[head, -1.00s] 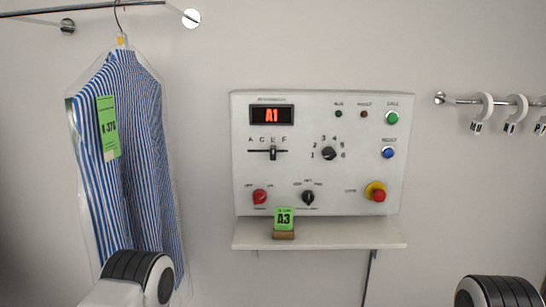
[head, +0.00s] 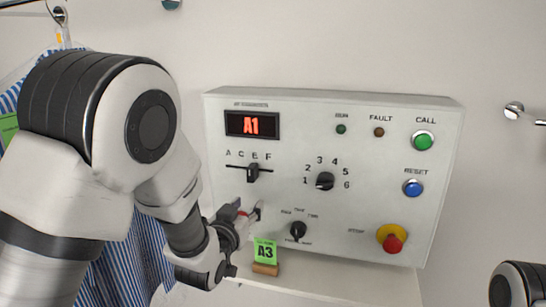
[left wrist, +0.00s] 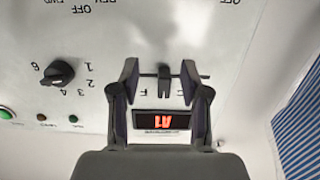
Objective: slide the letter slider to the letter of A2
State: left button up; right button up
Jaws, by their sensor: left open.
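The letter slider (head: 252,173) is a dark knob on a horizontal slot under the letters A, C, E, F, at about E. In the left wrist view, upside down, the slider (left wrist: 164,82) shows between the two fingertips of my open left gripper (left wrist: 160,84); whether they touch it I cannot tell. In the head view my left gripper (head: 246,213) is in front of the panel's lower left, below the slider, and partly covers a red knob. The red display (head: 252,124) reads A1. My right gripper is out of view.
The panel (head: 390,150) also has a numbered dial (head: 325,181), a lower black knob (head: 298,231), a green button (head: 423,140), a blue button (head: 413,188) and a red stop button (head: 392,241). A green A3 card (head: 264,251) stands on the shelf (head: 350,283) below.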

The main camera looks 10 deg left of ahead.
aim_at(250, 174)
pick_arm(q)
notch_tip(250, 174, up, 7)
jog(key=s+a+t, duration=0.1)
jog(key=a, duration=0.1)
jog(key=w+p, duration=0.1)
jog(key=w, duration=0.1)
jog(key=w+d+f+p, duration=0.1)
jog(key=w, duration=0.2)
jog(key=w+p, duration=0.1)
jog(key=w, duration=0.1)
jog(key=shift+w+d+f, duration=0.15)
jog(key=shift+d, duration=0.2)
jog(key=shift+w+a, duration=0.1)
jog(key=shift+s+a, duration=0.2)
jog(key=shift+s, duration=0.05)
jog(key=shift+w+d, duration=0.15)
jog(key=shift+w, duration=0.05)
grip_shut()
jog(key=a+b, duration=0.2)
jog(key=a, duration=0.5)
jog(key=shift+w+a, duration=0.1)
jog(key=shift+a, duration=0.15)
jog(key=shift+d, duration=0.2)
grip_release()
jog(key=shift+a, duration=0.35)
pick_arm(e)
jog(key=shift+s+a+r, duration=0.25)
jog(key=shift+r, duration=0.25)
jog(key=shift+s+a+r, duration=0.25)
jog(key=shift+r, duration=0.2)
